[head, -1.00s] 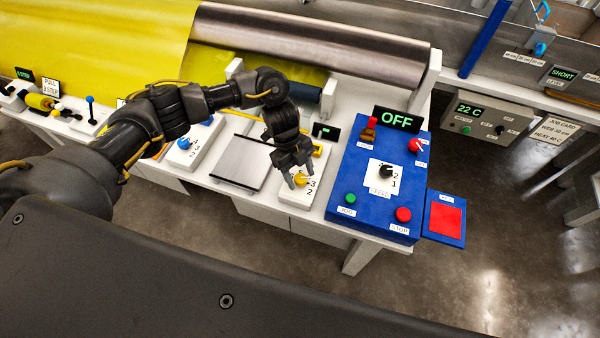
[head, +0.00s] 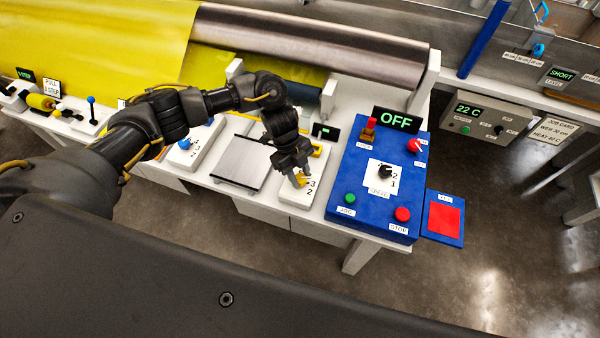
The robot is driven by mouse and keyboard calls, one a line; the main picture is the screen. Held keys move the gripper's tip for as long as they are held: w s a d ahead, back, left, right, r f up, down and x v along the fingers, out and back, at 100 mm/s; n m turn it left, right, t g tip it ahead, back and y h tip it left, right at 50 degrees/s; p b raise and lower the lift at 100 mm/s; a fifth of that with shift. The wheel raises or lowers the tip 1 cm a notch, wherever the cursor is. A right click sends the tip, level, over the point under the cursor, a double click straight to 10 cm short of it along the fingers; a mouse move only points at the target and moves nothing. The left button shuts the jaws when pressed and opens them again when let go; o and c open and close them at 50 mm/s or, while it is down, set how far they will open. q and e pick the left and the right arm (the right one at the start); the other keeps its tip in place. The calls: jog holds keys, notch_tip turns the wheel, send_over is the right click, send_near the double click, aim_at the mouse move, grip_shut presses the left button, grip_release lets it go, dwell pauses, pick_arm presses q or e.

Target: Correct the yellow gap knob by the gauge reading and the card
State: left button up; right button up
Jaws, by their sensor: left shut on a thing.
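The yellow gap knob (head: 302,181) sits on a white plate (head: 297,196) with the digits 3 and 2 visible beside it. My left gripper (head: 301,183) comes down from above and is shut on the knob, hiding most of it. A small dark display (head: 326,131) stands just behind the plate; its reading is too small to make out. A job card (head: 553,131) at the far right reads web 32 cm, as far as I can tell, and heat 40 C. My right gripper is not in view.
The blue control panel (head: 350,222) stands right of the knob plate, with an OFF display (head: 396,120), a black dial (head: 386,171), a green button (head: 350,198) and red ones. A metal plate (head: 241,163) and a blue knob (head: 184,144) are to the left. A large roller (head: 310,45) lies behind.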

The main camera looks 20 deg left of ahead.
pick_arm(q)
jog(key=n+p, duration=0.1)
jog(key=p, duration=0.1)
jog(key=n+t+p, duration=0.1)
jog(key=n+p, duration=0.1)
jog(key=n+t+p, duration=0.1)
jog(key=n+p, duration=0.1)
jog(key=shift+s+r+h+p, duration=0.1)
jog(key=shift+r+h+p, duration=0.2)
jog(key=shift+p, duration=0.05)
jog(key=shift+f+n+t+p, duration=0.15)
jog(key=shift+n+t+p, duration=0.35)
jog(key=shift+n+p, duration=0.7)
jog(key=shift+f+n+p, duration=0.1)
jog(key=shift+n+p, duration=0.25)
jog(key=shift+n, duration=0.05)
jog(key=o, duration=1)
jog(key=shift+c, duration=0.2)
jog(key=v, duration=1)
jog(key=shift+r, duration=0.35)
jog(key=shift+s, duration=0.15)
